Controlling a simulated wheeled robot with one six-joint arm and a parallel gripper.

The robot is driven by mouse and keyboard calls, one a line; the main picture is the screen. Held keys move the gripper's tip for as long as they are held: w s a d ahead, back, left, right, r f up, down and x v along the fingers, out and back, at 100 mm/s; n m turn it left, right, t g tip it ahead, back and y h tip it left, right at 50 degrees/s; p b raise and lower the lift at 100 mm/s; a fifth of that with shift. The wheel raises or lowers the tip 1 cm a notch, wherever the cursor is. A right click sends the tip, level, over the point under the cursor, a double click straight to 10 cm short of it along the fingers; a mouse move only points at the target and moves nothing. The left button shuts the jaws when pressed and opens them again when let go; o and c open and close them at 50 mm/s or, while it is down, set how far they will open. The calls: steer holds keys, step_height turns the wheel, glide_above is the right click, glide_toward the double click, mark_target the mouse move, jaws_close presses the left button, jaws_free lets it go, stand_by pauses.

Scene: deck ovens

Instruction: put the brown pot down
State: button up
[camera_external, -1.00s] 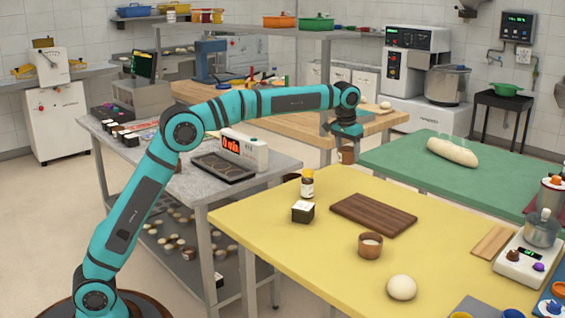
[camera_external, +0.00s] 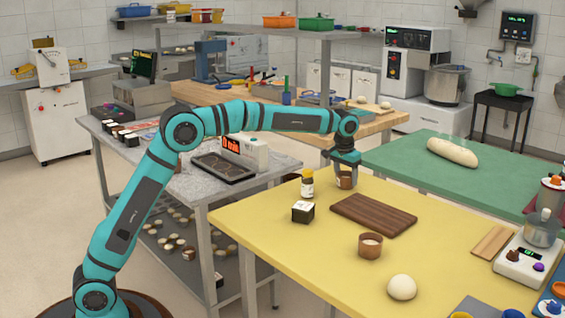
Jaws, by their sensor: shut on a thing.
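My gripper (camera_external: 345,172) points down over the back edge of the yellow table (camera_external: 290,235), behind the dark wooden board. It is shut on a small brown pot (camera_external: 345,181), whose sides show between the fingers. The pot looks upright and close to the table top; I cannot tell whether it touches.
The dark board (camera_external: 373,215) lies just in front of my gripper. A yellow-capped jar (camera_external: 307,184) and a black box (camera_external: 303,212) stand to its left. A dough ball (camera_external: 402,287) lies nearer the front. The green table (camera_external: 420,180) is to the right.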

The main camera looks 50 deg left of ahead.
mark_target(343, 175)
steer(key=shift+f, duration=0.1)
steer(key=o, duration=1.1)
steer(key=r, duration=0.4)
steer(key=s+r, duration=0.1)
steer(key=r, duration=0.7)
steer(key=shift+s, duration=0.4)
steer(key=shift+r, duration=0.1)
